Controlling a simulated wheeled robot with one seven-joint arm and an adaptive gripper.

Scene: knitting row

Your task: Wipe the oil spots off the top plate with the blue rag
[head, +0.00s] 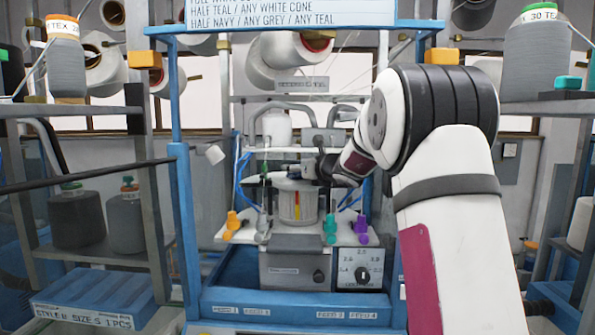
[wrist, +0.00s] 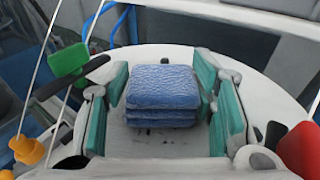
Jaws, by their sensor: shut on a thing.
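The blue rag (wrist: 160,95) is a folded, layered pad between the teal finger pads of my gripper (wrist: 162,110) in the wrist view. My gripper is shut on it. The rag is over the pale round top plate (wrist: 185,52); I cannot tell whether it touches. Small dark marks, which look like oil spots, show on the plate just below the rag (wrist: 147,131). In the head view, the top plate (head: 292,184) sits on the knitting machine at the centre. My arm reaches in from the right; the fingers and rag cannot be made out there.
Blue frame posts (head: 183,220) and grey tubes (head: 262,118) surround the machine. Orange (head: 233,221), teal (head: 330,228) and purple (head: 362,228) yarn parts stand around its front. In the wrist view, a green piece (wrist: 68,60) and a red piece (wrist: 301,150) are near the plate's sides.

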